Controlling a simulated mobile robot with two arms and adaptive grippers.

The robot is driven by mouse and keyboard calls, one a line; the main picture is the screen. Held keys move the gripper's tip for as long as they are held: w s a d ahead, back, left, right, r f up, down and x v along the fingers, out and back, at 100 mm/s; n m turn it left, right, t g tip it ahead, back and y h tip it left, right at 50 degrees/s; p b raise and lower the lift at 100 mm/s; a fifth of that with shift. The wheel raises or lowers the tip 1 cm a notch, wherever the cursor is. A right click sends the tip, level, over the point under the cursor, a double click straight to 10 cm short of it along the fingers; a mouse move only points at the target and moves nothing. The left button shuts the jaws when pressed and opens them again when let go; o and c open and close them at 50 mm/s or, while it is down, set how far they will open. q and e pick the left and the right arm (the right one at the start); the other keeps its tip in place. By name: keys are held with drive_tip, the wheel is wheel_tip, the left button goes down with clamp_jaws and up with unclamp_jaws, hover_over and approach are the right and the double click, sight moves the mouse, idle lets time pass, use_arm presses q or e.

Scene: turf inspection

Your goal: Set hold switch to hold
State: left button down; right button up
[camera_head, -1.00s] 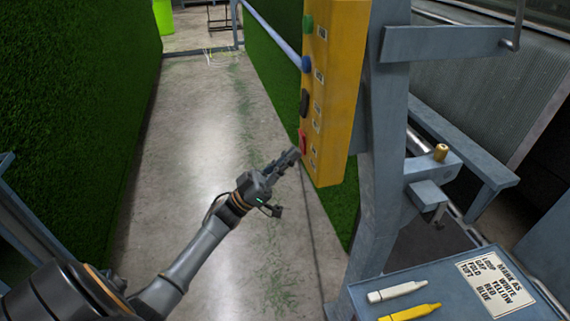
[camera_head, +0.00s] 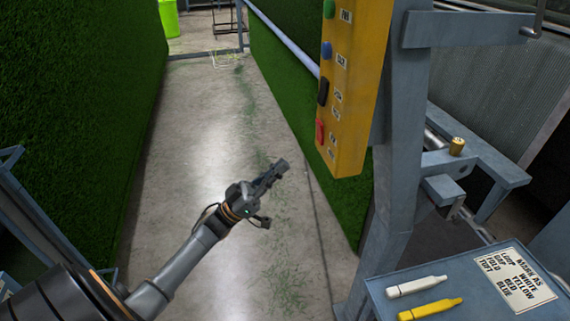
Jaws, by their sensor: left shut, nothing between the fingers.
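A yellow control box (camera_head: 358,95) hangs on a grey post at the upper middle right. Down its left face run a green button (camera_head: 329,9), a blue button (camera_head: 326,50), a black rocker-like switch (camera_head: 323,92) and a red switch (camera_head: 320,130). Small labels sit beside them, too small to read. My left gripper (camera_head: 281,167) is shut and empty. In the picture it is left of and below the red switch, apart from the box. The right gripper is not in view.
A grey tray (camera_head: 459,310) at the lower right holds a white marker (camera_head: 416,287), a yellow marker (camera_head: 430,309) and a printed card (camera_head: 515,278). Green turf walls flank a concrete aisle (camera_head: 200,150). A grey post (camera_head: 400,150) stands right of the box.

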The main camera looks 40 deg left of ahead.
use_arm(q)
drive_tip(key=b+v, duration=0.1)
drive_tip(key=v, duration=0.4)
drive_tip(key=shift+w+d+f, duration=0.1)
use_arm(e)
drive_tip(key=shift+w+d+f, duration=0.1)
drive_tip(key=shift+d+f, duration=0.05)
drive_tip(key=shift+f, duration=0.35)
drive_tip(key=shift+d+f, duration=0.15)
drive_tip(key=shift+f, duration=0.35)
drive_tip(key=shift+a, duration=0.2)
